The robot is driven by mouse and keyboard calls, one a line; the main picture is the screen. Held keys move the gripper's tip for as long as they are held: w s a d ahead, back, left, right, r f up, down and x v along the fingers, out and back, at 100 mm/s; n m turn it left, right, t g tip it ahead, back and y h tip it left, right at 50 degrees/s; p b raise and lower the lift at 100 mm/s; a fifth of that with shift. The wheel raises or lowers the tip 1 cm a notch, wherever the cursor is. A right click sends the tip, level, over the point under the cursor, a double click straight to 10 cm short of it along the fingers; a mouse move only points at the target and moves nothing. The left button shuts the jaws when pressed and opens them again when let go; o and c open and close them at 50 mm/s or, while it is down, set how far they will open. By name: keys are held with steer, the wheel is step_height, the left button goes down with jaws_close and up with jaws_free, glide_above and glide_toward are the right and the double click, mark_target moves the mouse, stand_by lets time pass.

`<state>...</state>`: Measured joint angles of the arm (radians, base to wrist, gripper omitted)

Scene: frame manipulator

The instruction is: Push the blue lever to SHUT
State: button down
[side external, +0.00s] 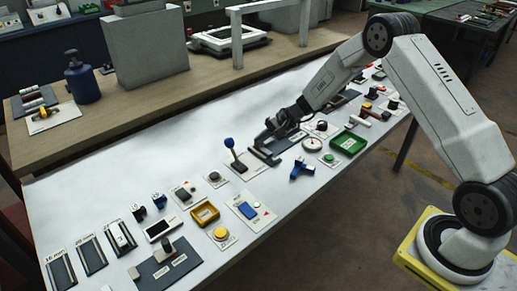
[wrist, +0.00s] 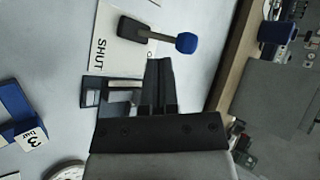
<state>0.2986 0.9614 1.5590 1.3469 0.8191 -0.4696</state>
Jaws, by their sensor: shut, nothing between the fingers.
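The blue lever has a round blue knob (side external: 229,142) on a grey stem that rises from a dark base on a white plate. In the wrist view the knob (wrist: 187,43) is at upper centre, and its stem runs left to the dark base (wrist: 133,28). The white plate (wrist: 103,48) carries the word SHUT near its lower edge. My gripper (side external: 264,143) is shut and empty, just right of the lever in the side view. In the wrist view its dark fingers (wrist: 159,70) point up, below the stem, with a visible gap to the knob.
A dark panel with a pale handle (wrist: 123,83) lies beside my fingers. A white gauge (side external: 284,143), a blue valve-like part (side external: 301,169) and a green tray (side external: 348,142) are to the right. The white table (side external: 130,140) is clear behind the lever.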

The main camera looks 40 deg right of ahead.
mark_target(233, 151)
steer(key=w+d+f+m+t, duration=0.1)
steer(key=w+d, duration=0.1)
steer(key=w+d+f+m+t, duration=0.1)
steer(key=w+d+t, duration=0.1)
steer(key=w+d+f+m+t, duration=0.1)
steer(key=w+d, duration=0.1)
steer(key=shift+w+d+f+t+y, duration=0.2)
steer(key=shift+w+t+y, duration=0.1)
steer(key=shift+w+t, duration=0.1)
steer(key=shift+a, duration=0.15)
steer(key=shift+x, duration=4.95)
steer(key=shift+s+a+r, duration=0.35)
steer(key=shift+s+a, duration=0.2)
steer(key=shift+s, duration=0.2)
steer(key=shift+s+a+r, duration=0.35)
steer(key=shift+s+a, duration=0.2)
steer(key=shift+s, duration=0.2)
